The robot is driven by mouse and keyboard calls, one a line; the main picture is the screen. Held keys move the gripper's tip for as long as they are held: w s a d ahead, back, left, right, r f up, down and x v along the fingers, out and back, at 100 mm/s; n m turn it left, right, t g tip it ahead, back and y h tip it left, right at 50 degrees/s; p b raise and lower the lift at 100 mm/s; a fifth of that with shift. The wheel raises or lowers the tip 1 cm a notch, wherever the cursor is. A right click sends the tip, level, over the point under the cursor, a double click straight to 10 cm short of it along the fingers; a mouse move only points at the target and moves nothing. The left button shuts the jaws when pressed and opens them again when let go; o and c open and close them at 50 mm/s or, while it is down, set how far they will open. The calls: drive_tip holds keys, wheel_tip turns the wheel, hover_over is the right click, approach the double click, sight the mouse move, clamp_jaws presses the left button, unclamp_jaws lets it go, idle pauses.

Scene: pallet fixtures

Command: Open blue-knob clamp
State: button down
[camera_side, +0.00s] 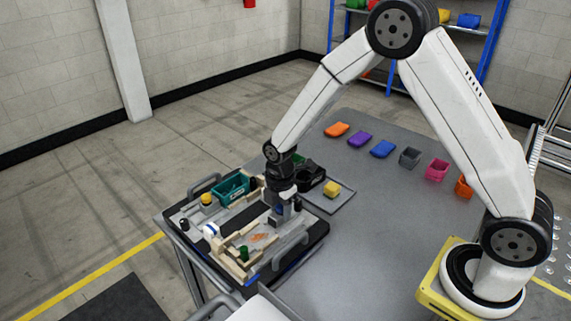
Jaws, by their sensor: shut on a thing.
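My gripper (283,203) points down over the right part of the pallet fixture (262,268). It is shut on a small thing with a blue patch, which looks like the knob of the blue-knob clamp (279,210). The fingers hide most of this clamp, so I cannot tell how far its arm is turned. A second clamp-like piece, white with a blue edge (211,231), stands at the left of the fixture, apart from my gripper. A yellow knob (207,198) and a green knob (244,253) also stand on the fixture.
A teal bin (231,186) sits at the fixture's back, with a black bin (311,176) to its right. A yellow block (332,188) lies on a grey plate. Coloured pieces and small bins line the table's far side. The middle of the grey table (365,220) is clear.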

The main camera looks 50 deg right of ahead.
drive_tip(key=shift+d, duration=1)
drive_tip(key=shift+c, duration=2.2)
unclamp_jaws()
drive_tip(key=shift+r, duration=0.2)
wheel_tip(320, 180, up, 8)
drive_tip(key=shift+f, duration=0.2)
